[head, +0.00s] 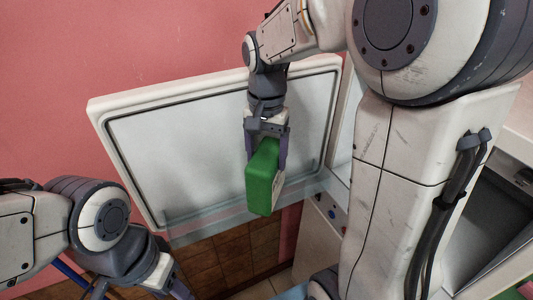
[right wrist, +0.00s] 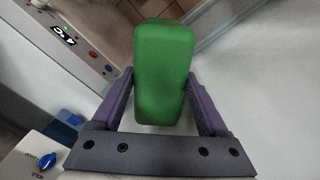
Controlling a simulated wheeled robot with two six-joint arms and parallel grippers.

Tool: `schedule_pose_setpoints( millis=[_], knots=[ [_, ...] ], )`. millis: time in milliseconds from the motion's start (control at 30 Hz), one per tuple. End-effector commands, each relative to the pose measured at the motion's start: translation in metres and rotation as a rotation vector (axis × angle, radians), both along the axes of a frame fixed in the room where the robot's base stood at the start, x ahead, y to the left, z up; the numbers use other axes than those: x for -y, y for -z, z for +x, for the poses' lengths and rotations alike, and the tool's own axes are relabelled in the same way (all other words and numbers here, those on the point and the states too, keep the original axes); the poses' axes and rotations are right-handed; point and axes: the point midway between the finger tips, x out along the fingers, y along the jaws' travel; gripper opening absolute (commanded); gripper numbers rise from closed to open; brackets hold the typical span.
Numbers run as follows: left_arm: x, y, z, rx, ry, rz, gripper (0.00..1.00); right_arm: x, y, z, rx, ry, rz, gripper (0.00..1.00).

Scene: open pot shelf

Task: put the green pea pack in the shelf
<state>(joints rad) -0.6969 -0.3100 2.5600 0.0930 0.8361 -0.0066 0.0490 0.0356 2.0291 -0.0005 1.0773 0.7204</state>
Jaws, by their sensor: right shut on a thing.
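The green pea pack (head: 262,182) is a green block with rounded edges. My right gripper (head: 266,150) is shut on it and holds it in the air in front of a white panel. In the right wrist view the pack (right wrist: 163,75) sits between the two purple fingers of the gripper (right wrist: 163,90). My left gripper (head: 172,290) is at the lower left, partly cut off by the picture's edge, and its jaws cannot be made out. An open shelf for the pack cannot be clearly made out.
The white panel, which looks like an open door (head: 190,140), has a raised rim and a clear strip (head: 205,220) along its lower edge. A white appliance front with a display (right wrist: 65,33) and knobs is beside it. A pink wall (head: 130,45) is behind.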

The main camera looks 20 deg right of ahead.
Motion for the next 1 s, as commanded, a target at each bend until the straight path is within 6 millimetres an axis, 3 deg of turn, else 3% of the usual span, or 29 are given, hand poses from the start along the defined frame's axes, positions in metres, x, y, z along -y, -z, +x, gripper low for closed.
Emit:
schedule_pose_setpoints(
  millis=[33,67,300,467,1000],
  knots=[
    [0.000,0.000,0.000,0.000,0.000,0.000,0.50,0.000,0.001,0.000,0.000,0.000,0.000,0.89],
    [0.000,0.000,0.000,0.000,0.000,0.000,0.50,0.000,0.000,0.000,0.000,0.000,0.000,1.00],
    [0.000,0.000,0.000,0.000,0.000,0.000,0.50,0.000,0.000,0.000,0.000,0.000,0.000,1.00],
    [0.000,-0.004,0.000,0.000,0.000,0.000,0.50,0.000,-0.012,0.001,0.005,0.000,-0.001,1.00],
    [0.000,0.009,0.000,0.000,-0.002,0.000,0.50,0.000,-0.114,0.001,0.003,0.000,0.000,1.00]
  ],
)
